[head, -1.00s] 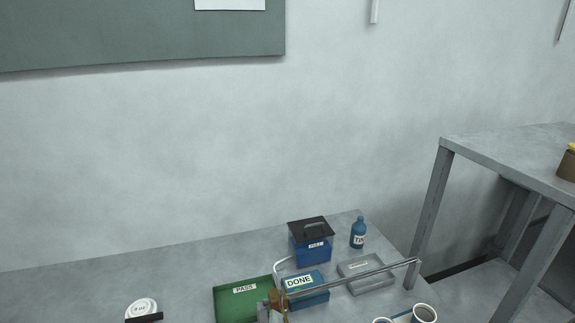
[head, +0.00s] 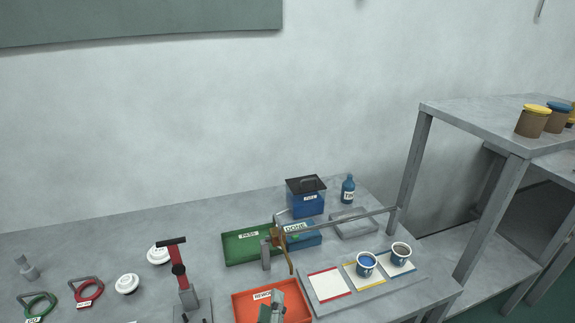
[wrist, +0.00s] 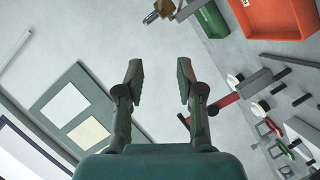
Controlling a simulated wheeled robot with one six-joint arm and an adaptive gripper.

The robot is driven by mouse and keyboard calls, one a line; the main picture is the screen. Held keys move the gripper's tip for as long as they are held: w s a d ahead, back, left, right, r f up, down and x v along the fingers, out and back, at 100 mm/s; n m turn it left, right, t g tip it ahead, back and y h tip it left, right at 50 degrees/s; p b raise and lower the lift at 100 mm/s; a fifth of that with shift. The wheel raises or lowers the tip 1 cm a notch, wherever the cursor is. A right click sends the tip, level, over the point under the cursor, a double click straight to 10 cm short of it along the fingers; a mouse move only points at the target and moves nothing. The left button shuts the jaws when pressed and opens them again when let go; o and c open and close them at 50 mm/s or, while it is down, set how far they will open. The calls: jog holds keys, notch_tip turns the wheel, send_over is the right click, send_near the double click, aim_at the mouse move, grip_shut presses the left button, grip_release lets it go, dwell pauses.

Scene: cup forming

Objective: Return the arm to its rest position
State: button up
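My gripper (wrist: 159,70) shows in the wrist view with its two dark fingers spread apart. Nothing is between them; only the plain grey wall lies behind the gap. The wrist view looks across the room at a tilt, with the wall board at left and the bench items at right. In the head view, a grey-green piece stands in front of the orange rework tray (head: 240,302); I cannot tell for certain whether it is part of my gripper. The rest of the arm is not clearly seen.
The bench holds a green PASS tray (head: 237,251), a blue DONE box (head: 307,240), a lidded blue box (head: 309,205), a blue bottle (head: 348,190), two cups (head: 366,262) on a grey board, and a red-handled press (head: 178,268). A shelf (head: 480,119) stands right.

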jog(key=s+d+f+m+g+y, duration=0.1)
jog(key=s+d+f+m+y, duration=0.15)
jog(key=s+d+f, duration=1.2)
jog(key=s+d+r+m+h, duration=0.1)
jog(key=s+d+m, duration=0.2)
jog(key=s, duration=0.7)
jog(key=s+d+r+m+h, duration=0.1)
jog(key=s+d+m, duration=0.3)
jog(key=s, duration=0.5)
jog(key=shift+s+r+m, duration=0.4)
jog(key=shift+r+m, duration=0.15)
jog(key=shift+m, duration=0.5)
